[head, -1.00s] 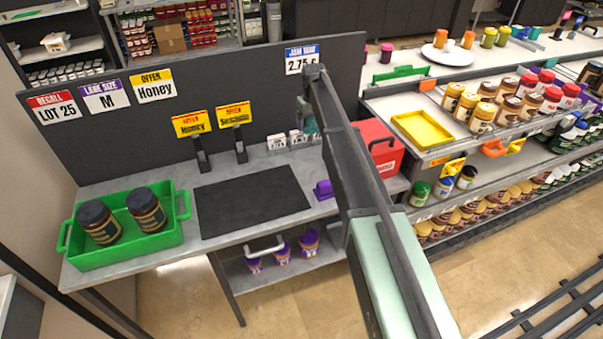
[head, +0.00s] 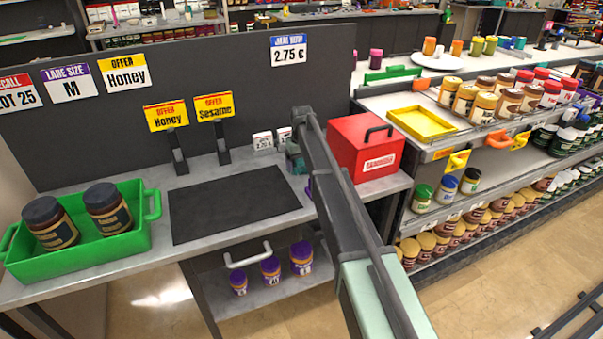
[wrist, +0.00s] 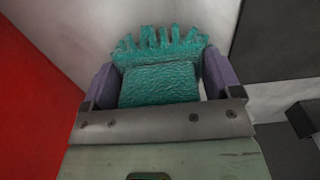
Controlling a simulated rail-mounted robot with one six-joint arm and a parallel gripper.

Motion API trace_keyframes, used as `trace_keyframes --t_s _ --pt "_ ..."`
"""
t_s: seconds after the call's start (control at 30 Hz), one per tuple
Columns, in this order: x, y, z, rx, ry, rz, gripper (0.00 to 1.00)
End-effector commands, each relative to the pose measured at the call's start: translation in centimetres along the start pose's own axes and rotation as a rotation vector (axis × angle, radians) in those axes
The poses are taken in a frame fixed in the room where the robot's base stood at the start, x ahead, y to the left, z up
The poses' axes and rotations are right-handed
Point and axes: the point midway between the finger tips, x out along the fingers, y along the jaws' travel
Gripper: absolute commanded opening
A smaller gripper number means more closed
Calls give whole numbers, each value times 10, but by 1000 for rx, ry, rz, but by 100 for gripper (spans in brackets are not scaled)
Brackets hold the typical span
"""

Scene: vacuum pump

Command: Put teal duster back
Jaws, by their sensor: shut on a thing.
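The teal duster (wrist: 158,88) is between the two purple fingers of my gripper (wrist: 162,76) in the wrist view. My gripper is shut on it. Its ragged fringe points away from the wrist, over a pale grey surface; I cannot tell whether it touches that surface.
The red box (head: 362,150) stands close on the right and fills the left of the wrist view. A dark back panel (head: 225,70) rises behind the counter. A purple thing (head: 309,188) is partly hidden. The black mat (head: 232,204) is bare.

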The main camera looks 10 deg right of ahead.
Motion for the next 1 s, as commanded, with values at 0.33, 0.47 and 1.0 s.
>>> trace_keyframes --t_s 0.33,0.47,1.0 --pt "5 0 0 0 0 0 57" --pt "2 0 0 0 0 0 100" --pt "-58 0 0 0 0 0 100"
